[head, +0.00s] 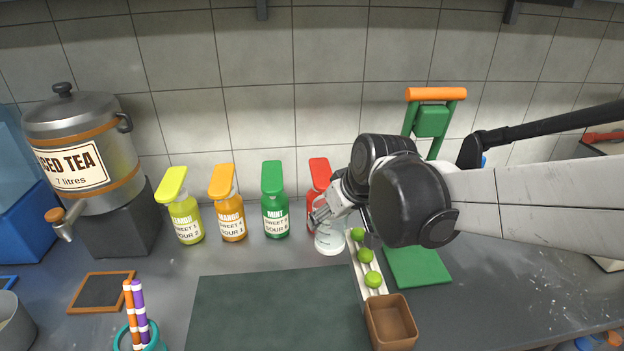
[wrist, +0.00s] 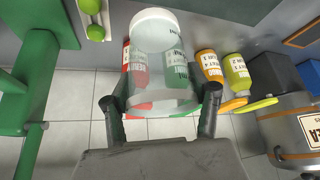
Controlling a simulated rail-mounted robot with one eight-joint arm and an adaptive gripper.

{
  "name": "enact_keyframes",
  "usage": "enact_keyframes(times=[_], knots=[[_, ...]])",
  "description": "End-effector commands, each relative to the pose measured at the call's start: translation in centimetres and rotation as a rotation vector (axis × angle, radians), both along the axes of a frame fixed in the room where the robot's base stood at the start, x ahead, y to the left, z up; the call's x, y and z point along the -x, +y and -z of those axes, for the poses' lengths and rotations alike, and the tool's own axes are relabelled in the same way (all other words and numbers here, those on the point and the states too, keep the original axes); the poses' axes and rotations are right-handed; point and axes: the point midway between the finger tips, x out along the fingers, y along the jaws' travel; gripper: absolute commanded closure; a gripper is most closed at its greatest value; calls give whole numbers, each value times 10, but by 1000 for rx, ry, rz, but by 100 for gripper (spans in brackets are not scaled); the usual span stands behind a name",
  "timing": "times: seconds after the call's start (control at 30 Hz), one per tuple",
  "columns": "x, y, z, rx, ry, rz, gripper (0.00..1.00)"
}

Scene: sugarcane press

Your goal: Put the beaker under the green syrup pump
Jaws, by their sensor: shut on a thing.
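A clear beaker (head: 330,240) is held by my gripper (head: 326,212), just in front of the red syrup bottle. In the wrist view the beaker (wrist: 163,65) sits between the two fingers of my gripper (wrist: 164,100), which are shut on it. The beaker looks roughly upright and empty. The green syrup pump (head: 274,205), labelled MINT, stands against the wall to the left of the beaker. In the wrist view the green bottle is partly seen through and behind the beaker.
Red (head: 318,185), orange (head: 227,205) and yellow-green (head: 181,208) pump bottles share the row. A rail of limes (head: 365,256) leads to a brown box (head: 391,322) at right. A dark mat (head: 270,310) lies in front, bare. A tea urn (head: 85,140) stands left.

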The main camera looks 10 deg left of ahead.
Motion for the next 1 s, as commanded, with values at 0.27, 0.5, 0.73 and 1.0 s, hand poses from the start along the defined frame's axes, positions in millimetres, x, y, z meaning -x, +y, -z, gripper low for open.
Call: enact_keyframes(times=[0.27,0.5,0.73,1.0], knots=[[74,71,48,-7,-5,-264,78],[111,95,67,-12,-9,-380,78],[90,104,70,-13,-10,-394,78],[32,118,70,-13,-10,-392,78]])
